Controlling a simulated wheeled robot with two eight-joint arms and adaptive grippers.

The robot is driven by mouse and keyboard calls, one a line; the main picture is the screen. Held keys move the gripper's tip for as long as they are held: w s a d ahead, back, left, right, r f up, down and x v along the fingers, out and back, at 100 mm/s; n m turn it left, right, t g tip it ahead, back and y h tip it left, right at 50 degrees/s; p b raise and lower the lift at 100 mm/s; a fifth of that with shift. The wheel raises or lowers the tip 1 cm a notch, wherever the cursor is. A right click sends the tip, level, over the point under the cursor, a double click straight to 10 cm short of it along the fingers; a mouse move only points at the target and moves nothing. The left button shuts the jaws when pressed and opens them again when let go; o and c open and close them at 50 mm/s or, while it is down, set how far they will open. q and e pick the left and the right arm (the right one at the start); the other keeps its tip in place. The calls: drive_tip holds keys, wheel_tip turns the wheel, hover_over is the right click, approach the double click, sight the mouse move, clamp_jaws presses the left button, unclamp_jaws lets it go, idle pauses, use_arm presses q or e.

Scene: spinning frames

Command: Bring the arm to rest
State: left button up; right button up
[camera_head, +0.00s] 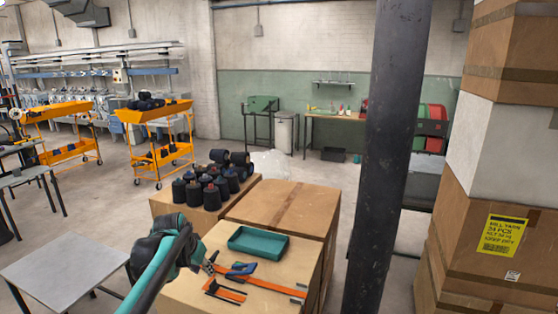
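My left arm (158,272) comes in from the bottom left, teal and black, and reaches the near edge of the cardboard boxes. My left gripper (209,263) is small and dark at the end of that arm, just above the near box top, left of the orange and blue clamps. Whether its fingers are open or shut is too small to tell, and I see nothing clearly held in it. My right gripper is not in view.
A teal tray (258,243) and orange clamps (262,282) lie on the near box (190,292). Dark yarn cones (202,188) stand behind. A black pillar (382,165) and stacked boxes (478,200) block the right.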

use_arm(q)
drive_tip(key=s+d+r+n, duration=0.1)
drive_tip(key=s+d, duration=0.1)
drive_tip(key=s, duration=0.6)
drive_tip(key=s+d+r, duration=0.1)
drive_tip(key=s+d, duration=0.1)
drive_tip(key=s, duration=0.6)
drive_tip(key=s+f+t, duration=0.1)
drive_tip(key=s+f, duration=0.2)
drive_tip(key=s, duration=0.4)
drive_tip(key=s+d+f+n+t, duration=0.1)
drive_tip(key=s+f, duration=0.3)
drive_tip(key=s, duration=0.4)
drive_tip(key=shift+d+y, duration=0.3)
drive_tip(key=shift+y, duration=0.1)
idle(0.3)
